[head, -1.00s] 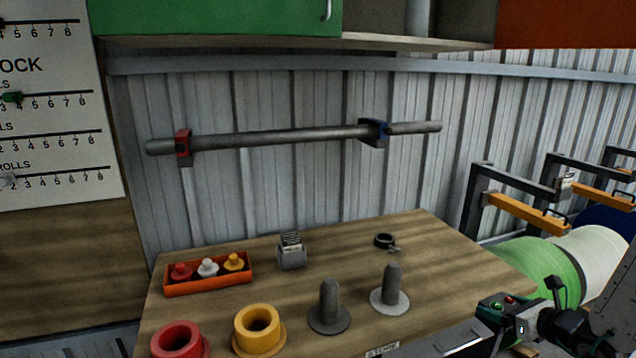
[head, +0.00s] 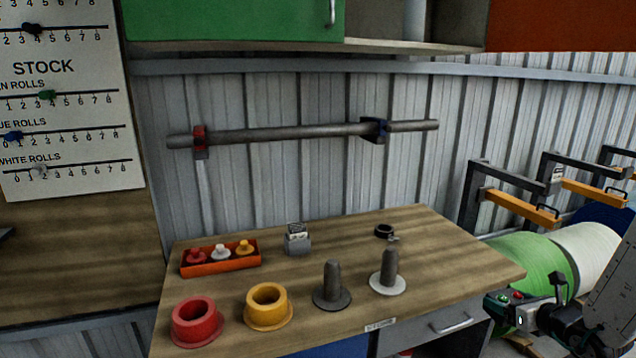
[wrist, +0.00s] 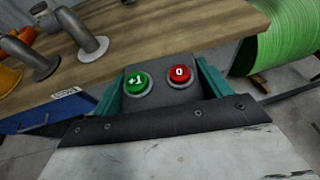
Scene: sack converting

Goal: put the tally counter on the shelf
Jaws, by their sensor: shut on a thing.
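The tally counter (wrist: 160,95) is a dark grey box with a green "+1" button and a red "0" button. It sits between the teal fingers of my gripper (wrist: 163,84), which is shut on it. In the head view the counter (head: 505,298) shows at the lower right, just off the bench's right end, with my gripper (head: 540,316) partly hidden by its own wrist. An open shelf (head: 440,46) lies at the top, between a green cabinet door and a red-brown one. Its inside is mostly cut off.
The wooden bench (head: 330,265) holds red and yellow rings, two grey pegs, an orange tray (head: 222,263) and a card holder (head: 297,242). A grey bar (head: 280,134) hangs on the wall below the shelf. Green and white rolls (head: 530,258) stand at right.

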